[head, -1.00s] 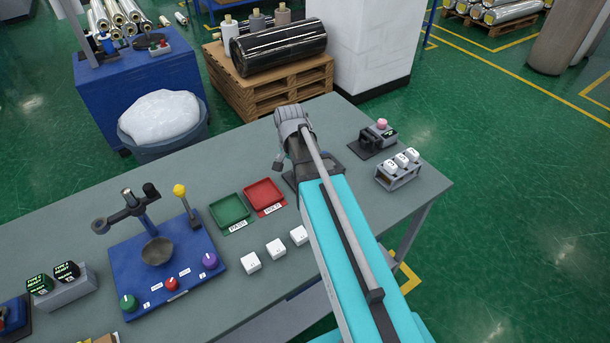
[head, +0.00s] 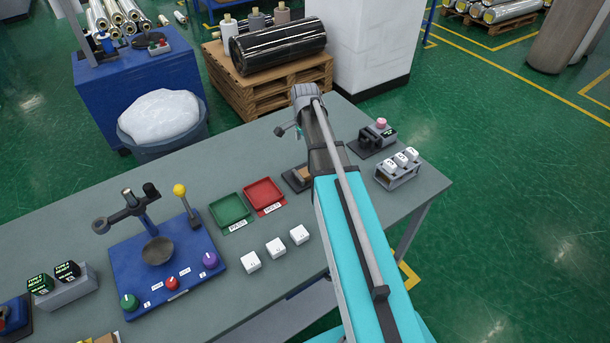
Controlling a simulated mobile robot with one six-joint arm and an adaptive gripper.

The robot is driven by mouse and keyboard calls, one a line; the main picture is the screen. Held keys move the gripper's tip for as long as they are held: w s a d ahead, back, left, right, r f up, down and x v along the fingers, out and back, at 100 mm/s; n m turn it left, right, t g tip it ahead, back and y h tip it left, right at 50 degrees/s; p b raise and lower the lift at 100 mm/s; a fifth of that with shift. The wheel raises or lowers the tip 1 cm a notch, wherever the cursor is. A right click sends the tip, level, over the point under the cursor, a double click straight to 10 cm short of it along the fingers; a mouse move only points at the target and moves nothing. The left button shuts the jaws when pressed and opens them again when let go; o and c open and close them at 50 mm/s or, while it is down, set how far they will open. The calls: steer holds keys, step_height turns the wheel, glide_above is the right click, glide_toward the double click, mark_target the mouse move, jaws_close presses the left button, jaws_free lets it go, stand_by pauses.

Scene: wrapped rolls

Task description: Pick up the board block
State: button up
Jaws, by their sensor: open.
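A small brown block (head: 305,173) sits on a dark holder (head: 293,181) on the grey table, right of the red tray. It may be the board block; my arm hides its right side. My gripper (head: 290,130) shows only in part at the far end of my arm, above the table's back part and farther back than the brown block. It is open and appears apart from the block. Its fingertips are small and partly hidden by my wrist.
Green (head: 229,209) and red (head: 263,194) trays lie left of my arm, with three white cubes (head: 276,248) in front. A blue panel (head: 168,262) with a bowl and lever stands left. A rack of white blocks (head: 398,172) and a small device (head: 375,138) stand right.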

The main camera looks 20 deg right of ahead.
mark_target(306, 172)
steer(key=shift+f+b, duration=4.25)
steer(key=shift+f, duration=0.05)
steer(key=shift+f, duration=0.15)
step_height(306, 172, down, 5)
steer(key=b, duration=0.5)
steer(key=shift+d, duration=0.15)
steer(key=c, duration=1.2)
steer(key=shift+r, duration=0.2)
step_height(306, 172, up, 10)
steer(key=p, duration=1)
steer(key=shift+f, duration=0.15)
